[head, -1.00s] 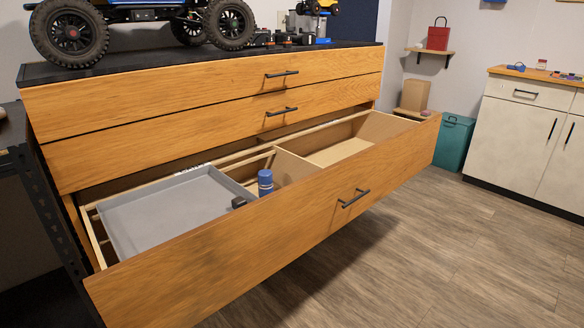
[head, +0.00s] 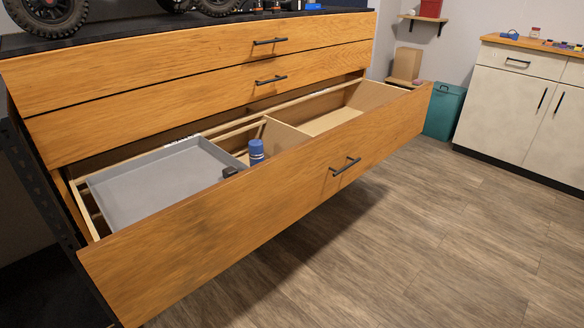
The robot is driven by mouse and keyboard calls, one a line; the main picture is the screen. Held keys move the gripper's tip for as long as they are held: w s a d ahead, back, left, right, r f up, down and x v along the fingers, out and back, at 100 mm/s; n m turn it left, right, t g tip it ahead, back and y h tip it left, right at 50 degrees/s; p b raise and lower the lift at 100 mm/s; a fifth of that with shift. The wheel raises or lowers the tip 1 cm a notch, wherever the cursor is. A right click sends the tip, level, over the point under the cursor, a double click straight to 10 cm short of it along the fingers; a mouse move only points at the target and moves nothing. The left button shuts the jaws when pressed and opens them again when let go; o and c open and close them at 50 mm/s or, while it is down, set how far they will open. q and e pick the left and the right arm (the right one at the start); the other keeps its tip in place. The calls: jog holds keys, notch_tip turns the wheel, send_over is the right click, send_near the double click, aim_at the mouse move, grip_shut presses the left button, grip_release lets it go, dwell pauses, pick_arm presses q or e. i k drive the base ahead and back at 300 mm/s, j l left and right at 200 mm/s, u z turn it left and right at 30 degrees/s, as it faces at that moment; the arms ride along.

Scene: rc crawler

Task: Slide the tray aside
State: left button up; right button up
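The grey tray (head: 150,185) is a shallow, rectangular, empty-looking tray. It sits in the left part of the open bottom drawer (head: 250,215), resting near the drawer's top level. A small black piece (head: 230,172) is at the tray's right front corner; I cannot tell whether it belongs to the tray. A blue bottle (head: 256,150) stands just right of the tray, its lower part hidden by the drawer front. What lies under the tray is hidden. Neither of my grippers shows in the head view.
A wooden divider (head: 287,136) separates the tray side from an empty-looking right compartment (head: 335,120). Two closed drawers are above, with a crawler's wheels (head: 48,12) on top. A teal bin (head: 443,110) and white cabinet (head: 520,105) stand right. The floor (head: 430,240) in front is clear.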

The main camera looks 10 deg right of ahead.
aim_at(126, 195)
jog(key=j+z, duration=0.2)
jog(key=j, duration=0.2)
jog(key=k+j+z, duration=0.25)
jog(key=j, duration=0.15)
jog(key=j+z, duration=0.2)
jog(key=j, duration=0.25)
jog(key=k+j+z, duration=0.25)
jog(key=j+z, duration=0.2)
jog(key=j, duration=0.25)
jog(key=k, duration=0.05)
